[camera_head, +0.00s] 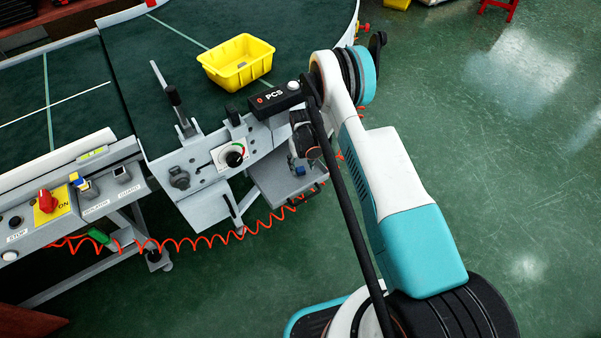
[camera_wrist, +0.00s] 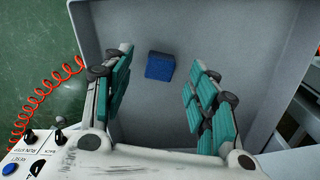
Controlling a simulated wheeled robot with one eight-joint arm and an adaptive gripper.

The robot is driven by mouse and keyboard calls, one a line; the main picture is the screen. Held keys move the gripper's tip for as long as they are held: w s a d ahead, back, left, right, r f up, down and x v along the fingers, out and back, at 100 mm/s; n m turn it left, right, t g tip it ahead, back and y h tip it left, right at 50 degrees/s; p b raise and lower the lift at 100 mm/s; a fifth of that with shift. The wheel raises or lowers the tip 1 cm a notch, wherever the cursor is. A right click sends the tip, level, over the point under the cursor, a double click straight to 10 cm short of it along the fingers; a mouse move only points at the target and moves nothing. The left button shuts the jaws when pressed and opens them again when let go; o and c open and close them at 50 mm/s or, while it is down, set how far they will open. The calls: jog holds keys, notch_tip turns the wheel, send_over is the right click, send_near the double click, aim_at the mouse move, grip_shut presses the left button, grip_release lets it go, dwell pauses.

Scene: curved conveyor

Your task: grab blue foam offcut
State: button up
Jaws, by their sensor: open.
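The blue foam offcut (camera_wrist: 160,66) is a small dark blue block on the floor of a grey tray (camera_wrist: 185,30) in the wrist view. My gripper (camera_wrist: 161,60) is open above the tray, with its teal-padded fingers to the left and right of the offcut in the picture. The fingers look apart from it, and nothing is between them in contact. How high they are above it is hard to tell. In the head view, the grey tray (camera_head: 272,184) hangs at the conveyor's side under my wrist.
A control panel (camera_head: 75,205) with switches is at left. A coiled orange hose (camera_head: 190,243) runs below the tray; it also shows in the wrist view (camera_wrist: 42,92). Open green floor lies right.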

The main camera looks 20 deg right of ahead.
aim_at(302, 171)
jog(key=f+b, duration=0.1)
jog(key=f, duration=0.3)
jog(key=shift+s+a+f+b, duration=0.1)
jog(key=shift+s+f+b, duration=0.1)
jog(key=shift+b, duration=0.2)
jog(key=shift+r, duration=0.15)
jog(key=c, duration=0.8)
jog(key=shift+r, duration=0.15)
notch_tip(302, 171, up, 28)
jog(key=p, duration=0.9)
